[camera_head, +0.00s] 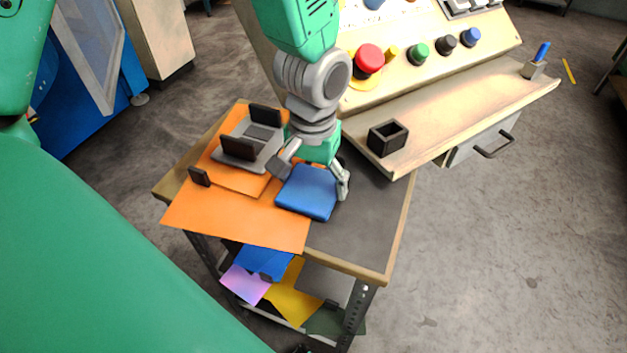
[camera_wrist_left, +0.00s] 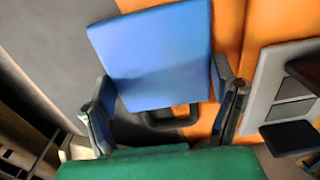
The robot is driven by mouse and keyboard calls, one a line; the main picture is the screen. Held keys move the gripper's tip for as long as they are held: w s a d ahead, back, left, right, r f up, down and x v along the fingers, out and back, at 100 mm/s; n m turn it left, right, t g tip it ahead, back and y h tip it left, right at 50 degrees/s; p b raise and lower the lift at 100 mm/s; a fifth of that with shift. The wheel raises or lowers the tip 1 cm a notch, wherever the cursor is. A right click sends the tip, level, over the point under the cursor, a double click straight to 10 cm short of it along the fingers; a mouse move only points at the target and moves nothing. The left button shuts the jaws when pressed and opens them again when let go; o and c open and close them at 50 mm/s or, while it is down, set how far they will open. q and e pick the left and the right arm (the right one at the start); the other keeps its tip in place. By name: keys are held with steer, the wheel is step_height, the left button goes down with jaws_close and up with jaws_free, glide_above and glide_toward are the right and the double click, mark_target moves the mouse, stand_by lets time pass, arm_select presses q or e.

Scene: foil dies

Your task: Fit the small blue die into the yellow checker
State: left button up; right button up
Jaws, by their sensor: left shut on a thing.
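A blue, flat, square piece (camera_head: 308,192) with rounded corners, seemingly the blue die, is between the fingers of my left gripper (camera_head: 310,180) over the cart top. The left gripper is shut on it, a finger at each side. In the left wrist view, the blue piece (camera_wrist_left: 155,55) fills the upper middle between the fingers (camera_wrist_left: 165,98), with a dark handle-like loop (camera_wrist_left: 170,116) at its near edge. I cannot tell whether it touches the surface below. No yellow checker is clearly recognisable; a yellow sheet (camera_head: 293,295) lies on the lower shelf. My right gripper is not in view.
Orange sheets (camera_head: 225,215) cover the cart's left side, under a grey fixture (camera_head: 250,145) with dark blocks. The cart's dark right side (camera_head: 360,220) is clear. A sloped console with buttons and a ledge (camera_head: 450,110) holding a black open box (camera_head: 388,138) stands behind right.

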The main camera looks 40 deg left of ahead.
arm_select(q)
steer(key=shift+w+f, duration=0.1)
steer(key=shift+f, duration=0.25)
steer(key=shift+d+r, duration=0.1)
steer(key=shift+d, duration=0.05)
steer(key=o, duration=1.6)
